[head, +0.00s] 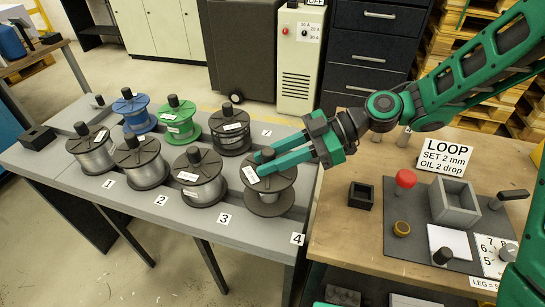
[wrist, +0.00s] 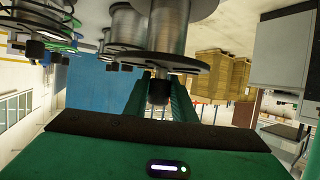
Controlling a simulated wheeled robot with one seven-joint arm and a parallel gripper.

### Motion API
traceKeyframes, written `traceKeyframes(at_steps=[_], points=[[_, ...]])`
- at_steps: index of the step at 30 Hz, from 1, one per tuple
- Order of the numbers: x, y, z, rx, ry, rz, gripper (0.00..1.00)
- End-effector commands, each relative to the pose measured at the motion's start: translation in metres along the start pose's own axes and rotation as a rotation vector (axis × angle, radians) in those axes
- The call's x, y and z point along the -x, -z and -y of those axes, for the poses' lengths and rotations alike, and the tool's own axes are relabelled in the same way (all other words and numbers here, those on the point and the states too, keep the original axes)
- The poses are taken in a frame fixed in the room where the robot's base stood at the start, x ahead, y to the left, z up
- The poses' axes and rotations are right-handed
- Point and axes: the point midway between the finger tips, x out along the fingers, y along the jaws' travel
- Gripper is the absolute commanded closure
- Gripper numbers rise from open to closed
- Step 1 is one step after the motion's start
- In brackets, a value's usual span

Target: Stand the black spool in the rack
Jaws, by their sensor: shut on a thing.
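A black-flanged spool (head: 269,197) with silvery winding and a white label is upright by the label 4 at the right end of the grey rack (head: 219,225). My gripper (head: 264,164) reaches in from the right and is shut on the spool's top knob. The wrist view, which looks upside down, shows the dark knob (wrist: 158,92) between the green fingers, with the flange and winding above it. I cannot tell whether the spool's base touches the rack. Part of the spool's top is hidden by the fingers.
Dark-flanged spools stand by labels 1 (head: 91,151), 2 (head: 141,163) and 3 (head: 199,180). Behind them are a blue spool (head: 135,112), a green spool (head: 179,121) and another dark spool (head: 230,136). A wooden bench (head: 345,235) with small items adjoins on the right.

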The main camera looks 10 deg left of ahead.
Motion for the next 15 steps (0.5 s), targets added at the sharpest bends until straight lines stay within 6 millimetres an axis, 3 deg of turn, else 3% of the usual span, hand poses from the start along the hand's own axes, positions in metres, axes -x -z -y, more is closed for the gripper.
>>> traceKeyframes(at_steps=[15], points=[[-0.0018, -0.0042, -0.0002, 0.0, 0.0, -0.002, 1.0]])
